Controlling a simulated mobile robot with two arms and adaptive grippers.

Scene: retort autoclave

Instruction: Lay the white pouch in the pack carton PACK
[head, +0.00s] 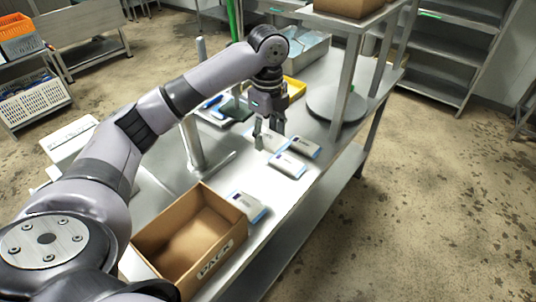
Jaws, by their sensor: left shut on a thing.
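My left gripper (269,133) is over the steel table, pointing down, shut on a white pouch (272,143) that its fingers partly cover. Whether the pouch is clear of the table top is hard to tell. The open brown carton marked PACK (217,257) stands at the near end of the table, nearer to me than the gripper; the part of its inside that I see looks empty. More pale pouches with blue edges lie on the table: one (305,147) right of the gripper, one (289,165) just in front, one (248,206) beside the carton. My right gripper is not in view.
A steel post with a foot (196,150) stands left of the gripper. Behind are a yellow tray (295,88), a steel bin (308,48) and a round grey plate (337,104) beside the upper shelf's legs. White boxes (72,140) lie at left, partly behind my arm.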

